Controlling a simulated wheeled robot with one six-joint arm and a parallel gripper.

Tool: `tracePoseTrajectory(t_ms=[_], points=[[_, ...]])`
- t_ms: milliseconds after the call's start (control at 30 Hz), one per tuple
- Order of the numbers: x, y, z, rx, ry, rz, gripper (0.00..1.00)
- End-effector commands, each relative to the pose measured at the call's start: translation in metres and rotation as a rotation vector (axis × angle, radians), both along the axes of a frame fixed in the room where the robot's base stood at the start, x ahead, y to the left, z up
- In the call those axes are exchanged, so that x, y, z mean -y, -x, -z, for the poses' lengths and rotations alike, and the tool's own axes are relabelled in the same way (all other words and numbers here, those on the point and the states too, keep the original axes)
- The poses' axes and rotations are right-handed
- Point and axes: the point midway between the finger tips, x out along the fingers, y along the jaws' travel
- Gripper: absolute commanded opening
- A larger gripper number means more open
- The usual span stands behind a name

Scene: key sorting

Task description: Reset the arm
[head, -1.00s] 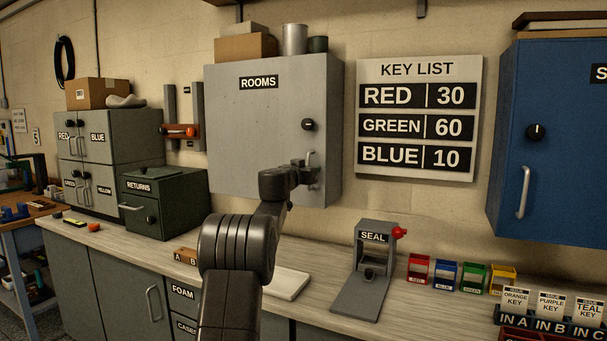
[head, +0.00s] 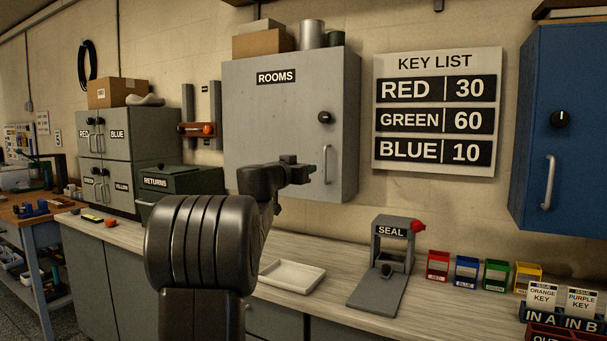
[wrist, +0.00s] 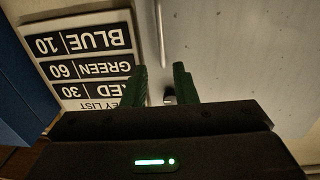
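My arm reaches up in front of the counter in the head view, with my gripper (head: 300,172) in front of the grey ROOMS cabinet (head: 265,120). The cabinet door looks closed; its handle (head: 327,165) and round knob (head: 324,117) are in plain view. In the wrist view my gripper (wrist: 162,85) shows two green fingers spread apart with nothing between them. The cabinet door (wrist: 230,60) lies beyond them, with its handle (wrist: 160,35) upside down ahead of the fingertips. The gripper appears clear of the handle.
A white tray (head: 292,275) and the SEAL press (head: 385,270) stand on the counter, with several coloured bins at right. The green RETURNS box (head: 180,182) is behind my arm. The key list (head: 437,112) and blue cabinet (head: 570,130) are at right. The counter front has bare room.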

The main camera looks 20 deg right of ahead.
Motion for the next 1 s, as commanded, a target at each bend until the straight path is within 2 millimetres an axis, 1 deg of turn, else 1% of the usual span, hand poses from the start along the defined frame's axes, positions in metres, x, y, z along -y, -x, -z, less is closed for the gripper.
tracePoseTrajectory(t_ms=[467,633,767,1000], points=[[-0.001,0.001,0.0,-0.001,-0.001,0.0,0.25],[0.002,-0.002,-0.001,-0.001,-0.001,0.001,0.25],[0.013,-0.01,-0.001,-0.001,-0.002,0.002,0.25],[0.045,-0.032,-0.001,-0.004,-0.002,0.001,0.25]])
